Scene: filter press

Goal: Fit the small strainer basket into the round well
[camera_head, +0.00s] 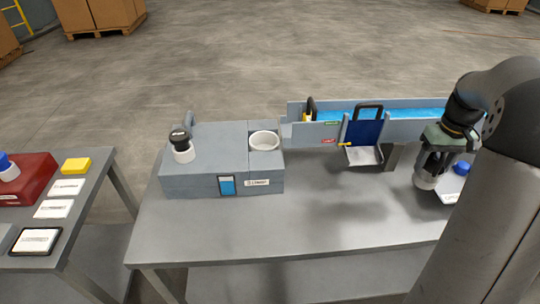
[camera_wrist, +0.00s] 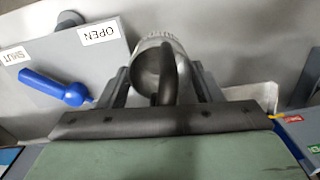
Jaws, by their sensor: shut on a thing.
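My gripper (camera_head: 430,170) is at the right of the bench, below the dark arm link. It is shut on the small strainer basket (camera_head: 424,182), a grey cup-like piece held above the right part of the bench. In the wrist view the strainer basket (camera_wrist: 153,70) sits between the two fingers (camera_wrist: 163,88), with a dark curved handle toward the gripper. The fingers partly hide its sides. The round well (camera_head: 264,141) is a white-rimmed round opening on top of the grey block, far to the left of my gripper. No basket shows in it.
The grey block (camera_head: 218,170) carries a black-knobbed white fitting (camera_head: 183,150). A blue-lined trough (camera_head: 340,112) with a blue, black-handled plate (camera_head: 362,132) stands between block and gripper. A blue lever (camera_wrist: 60,88) lies beside OPEN and SHUT labels. The bench front (camera_head: 330,220) is clear.

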